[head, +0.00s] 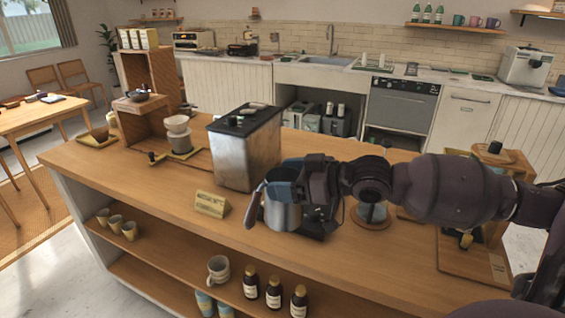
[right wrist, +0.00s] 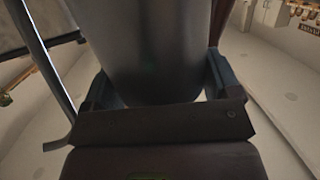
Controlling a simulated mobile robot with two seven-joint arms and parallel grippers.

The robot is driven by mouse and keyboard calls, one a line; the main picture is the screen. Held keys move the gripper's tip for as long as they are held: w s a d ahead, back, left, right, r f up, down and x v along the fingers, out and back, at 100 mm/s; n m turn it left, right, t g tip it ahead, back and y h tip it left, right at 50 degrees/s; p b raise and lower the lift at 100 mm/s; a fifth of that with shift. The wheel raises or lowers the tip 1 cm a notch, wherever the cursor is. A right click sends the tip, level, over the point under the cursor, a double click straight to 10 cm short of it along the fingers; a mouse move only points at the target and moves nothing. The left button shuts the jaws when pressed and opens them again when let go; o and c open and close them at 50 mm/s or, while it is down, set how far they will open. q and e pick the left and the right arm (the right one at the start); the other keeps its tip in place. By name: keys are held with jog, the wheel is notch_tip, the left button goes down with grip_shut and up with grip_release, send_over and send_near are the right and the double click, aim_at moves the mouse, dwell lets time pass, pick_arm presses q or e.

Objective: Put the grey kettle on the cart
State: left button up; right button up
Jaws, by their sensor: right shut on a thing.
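The grey kettle (head: 284,217) is at the front middle of the wooden cart (head: 150,188) in the head view, upright, with its handle to the left. My right gripper (head: 285,190) reaches in from the right and is shut around the kettle's upper body. In the right wrist view the kettle's grey body (right wrist: 150,50) fills the space between the two fingers. The gripper hides part of the kettle's top and right side. I cannot tell whether its bottom touches the cart or a dark flat base (head: 318,232) beside it. My left gripper is not in view.
A steel coffee machine (head: 245,155) stands just behind the kettle. A small wooden sign (head: 211,204) is to its left. A glass vessel (head: 372,212) stands to the right, under my arm. The left front top is clear.

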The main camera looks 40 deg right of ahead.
jog(key=s+a+f+m+t+h, duration=0.1)
jog(key=a+f+m+h, duration=0.5)
jog(key=a+f, duration=0.6)
notch_tip(320, 180, down, 4)
jog(key=t+h, duration=0.1)
jog(key=h, duration=0.1)
jog(key=shift+s+a+r+m+t+h, duration=0.2)
jog(key=shift+s+a+m+t+h, duration=0.1)
jog(key=shift+t+h, duration=0.1)
dwell(0.3)
jog(key=shift+d, duration=0.15)
jog(key=shift+s, duration=0.1)
